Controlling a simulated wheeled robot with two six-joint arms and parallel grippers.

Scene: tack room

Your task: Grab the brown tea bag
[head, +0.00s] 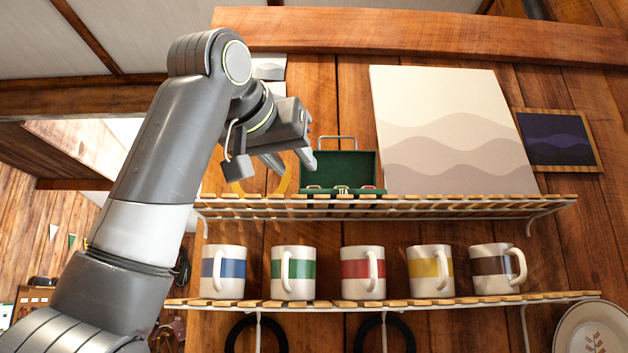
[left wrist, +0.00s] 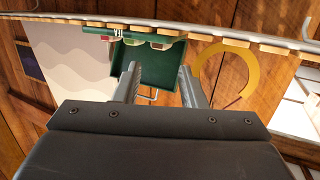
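A green open box (head: 342,168) stands on the upper slatted shelf; it also shows in the left wrist view (left wrist: 160,70). My left gripper (head: 290,160) is at the left side of the box, in front of the shelf. In the left wrist view its two fingers (left wrist: 158,70) are apart with nothing seen between them, and the box shows beyond them. My right gripper is in neither view.
The upper shelf (head: 450,206) has a pale wavy panel (head: 450,130) to the right of the box and a yellow ring (left wrist: 201,70) beside it. Several striped mugs (head: 363,272) stand on the lower shelf (head: 400,300). A plate (head: 590,328) is at lower right.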

